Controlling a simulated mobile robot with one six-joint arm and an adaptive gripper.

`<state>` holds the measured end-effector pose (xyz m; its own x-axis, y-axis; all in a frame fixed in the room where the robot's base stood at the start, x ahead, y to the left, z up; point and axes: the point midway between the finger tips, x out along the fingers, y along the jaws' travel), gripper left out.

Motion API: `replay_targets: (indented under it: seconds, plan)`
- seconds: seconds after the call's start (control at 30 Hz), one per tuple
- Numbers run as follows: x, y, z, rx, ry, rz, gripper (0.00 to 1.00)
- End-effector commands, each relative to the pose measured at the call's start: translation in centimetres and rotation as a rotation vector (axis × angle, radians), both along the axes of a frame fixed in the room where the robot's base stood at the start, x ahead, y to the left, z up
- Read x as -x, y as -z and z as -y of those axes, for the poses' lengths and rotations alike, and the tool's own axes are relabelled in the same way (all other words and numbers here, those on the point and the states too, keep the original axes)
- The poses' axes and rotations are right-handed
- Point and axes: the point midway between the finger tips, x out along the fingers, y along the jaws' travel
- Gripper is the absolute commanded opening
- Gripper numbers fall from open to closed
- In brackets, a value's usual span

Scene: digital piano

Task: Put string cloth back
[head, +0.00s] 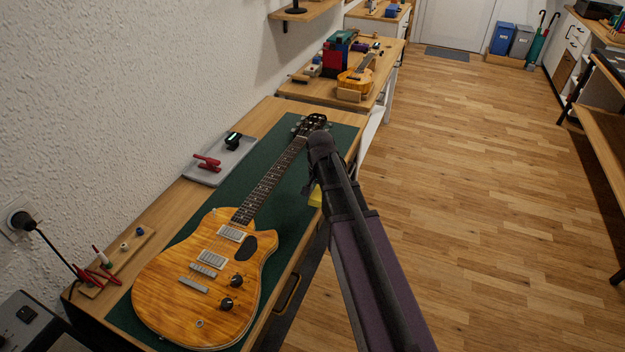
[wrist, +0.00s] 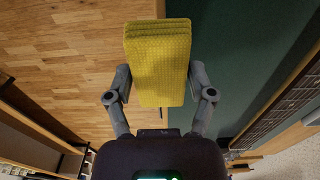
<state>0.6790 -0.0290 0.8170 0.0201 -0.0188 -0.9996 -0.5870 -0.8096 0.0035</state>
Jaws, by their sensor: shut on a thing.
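The yellow string cloth (wrist: 158,55) is a folded, textured block in the wrist view. My gripper (wrist: 160,78) is shut on it, with one grey finger at each side. In the head view only a small yellow part of the cloth (head: 315,196) shows beside my arm, near the workbench's right edge; my arm hides the rest and the gripper. In the wrist view the cloth overlaps both the floor and the edge of the green mat (wrist: 235,60). I cannot tell its height.
An orange electric guitar (head: 215,275) lies on the green mat of the workbench. A grey tray (head: 222,160) with a red tool and a dark device is by the wall. A wooden holder (head: 118,262) with small items stands front left. The floor (head: 470,180) at right is clear.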

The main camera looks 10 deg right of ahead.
Motion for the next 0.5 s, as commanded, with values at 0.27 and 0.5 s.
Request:
replay_targets:
  seconds: [0.27, 0.5]
  plan:
    - [-5.9, 0.6, 0.3, 0.000, 0.000, 0.000, 0.32]
    - [-10.1, 1.0, 0.4, 0.000, 0.000, 0.000, 0.32]
